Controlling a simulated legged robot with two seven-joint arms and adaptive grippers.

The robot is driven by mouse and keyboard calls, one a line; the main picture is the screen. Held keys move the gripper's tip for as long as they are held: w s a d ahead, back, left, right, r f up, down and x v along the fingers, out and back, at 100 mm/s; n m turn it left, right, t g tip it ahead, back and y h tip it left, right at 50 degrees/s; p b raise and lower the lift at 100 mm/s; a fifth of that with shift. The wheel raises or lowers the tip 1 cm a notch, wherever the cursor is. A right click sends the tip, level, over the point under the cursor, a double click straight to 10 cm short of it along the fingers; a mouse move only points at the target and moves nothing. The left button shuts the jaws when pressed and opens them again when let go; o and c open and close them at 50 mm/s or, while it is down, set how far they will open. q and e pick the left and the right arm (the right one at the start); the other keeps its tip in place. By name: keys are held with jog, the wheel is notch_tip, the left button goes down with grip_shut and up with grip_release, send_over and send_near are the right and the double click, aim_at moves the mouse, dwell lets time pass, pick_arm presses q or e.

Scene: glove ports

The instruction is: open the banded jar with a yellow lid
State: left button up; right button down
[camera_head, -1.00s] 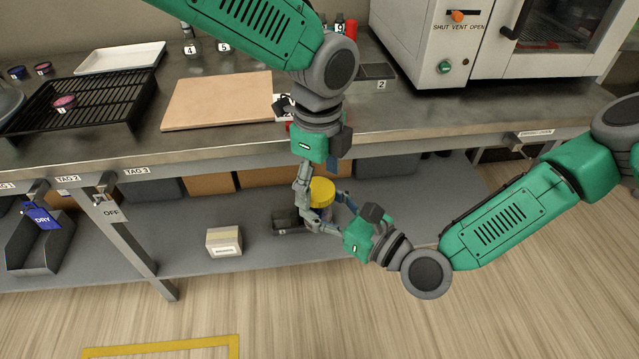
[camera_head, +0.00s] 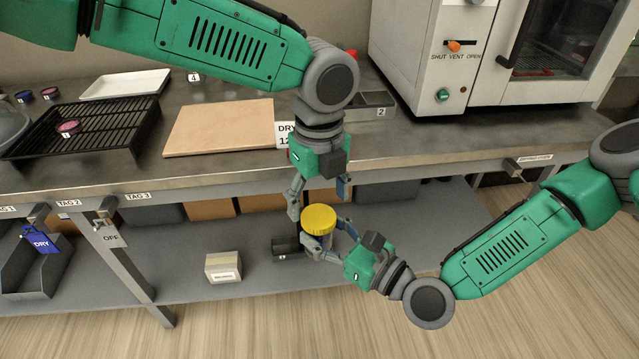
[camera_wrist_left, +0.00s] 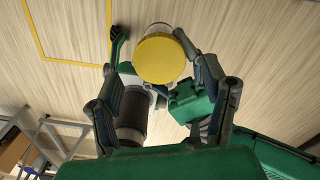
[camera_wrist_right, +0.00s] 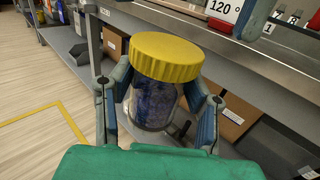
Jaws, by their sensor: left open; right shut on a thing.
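The jar's yellow ribbed lid (camera_head: 319,219) is on top of the jar, in front of the bench's lower shelf in the head view. In the right wrist view the clear jar body (camera_wrist_right: 152,105) holds dark blue-purple contents; I cannot make out a band. My right gripper (camera_head: 322,240) is shut on the jar body, one finger on each side below the lid. My left gripper (camera_head: 320,192) is open and empty, pointing down just above the lid. The left wrist view shows the lid (camera_wrist_left: 160,58) ahead of its spread fingers, apparently apart from them.
The steel bench edge (camera_head: 220,171) runs behind the jar. A small carton (camera_head: 223,267) and a dark bin (camera_head: 286,247) are on the lower shelf. A tan board (camera_head: 220,126), a black rack (camera_head: 85,120) and an oven (camera_head: 440,60) stand on top. The floor in front is clear.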

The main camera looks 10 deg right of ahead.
aim_at(320, 216)
pick_arm(q)
jog(key=shift+f, duration=1.8)
jog(key=c, duration=1.2)
jog(key=n, duration=0.6)
jog(key=shift+r, duration=0.1)
jog(key=n, duration=0.7)
jog(key=shift+s+d, duration=0.1)
jog(key=shift+d, duration=0.05)
jog(key=o, duration=1.3)
